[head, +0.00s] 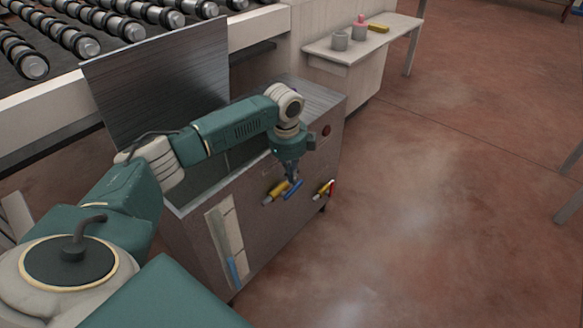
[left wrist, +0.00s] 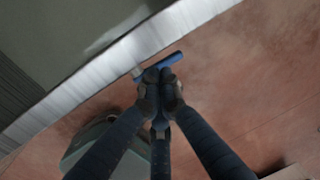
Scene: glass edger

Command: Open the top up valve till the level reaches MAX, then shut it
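The steel water tank (head: 262,225) stands in the middle of the head view. A valve with a blue lever (head: 293,190) and brass body (head: 274,192) is on its side. The lever also shows in the left wrist view (left wrist: 172,59). My left gripper (head: 290,178) is over this lever, fingers together and tips at or against the near side of it; they hide its middle. I see no clear grasp around it. The level gauge (head: 222,232) on the tank front shows a short blue column (head: 236,270) low down. Its markings are too small to read. My right gripper is out of view.
A second valve with a red lever (head: 332,188) sits to the right. A red button (head: 326,130) is above. A side table (head: 385,38) carries grey cups, a pink bottle and a yellow block. A roller conveyor lies behind left. Floor at right is clear.

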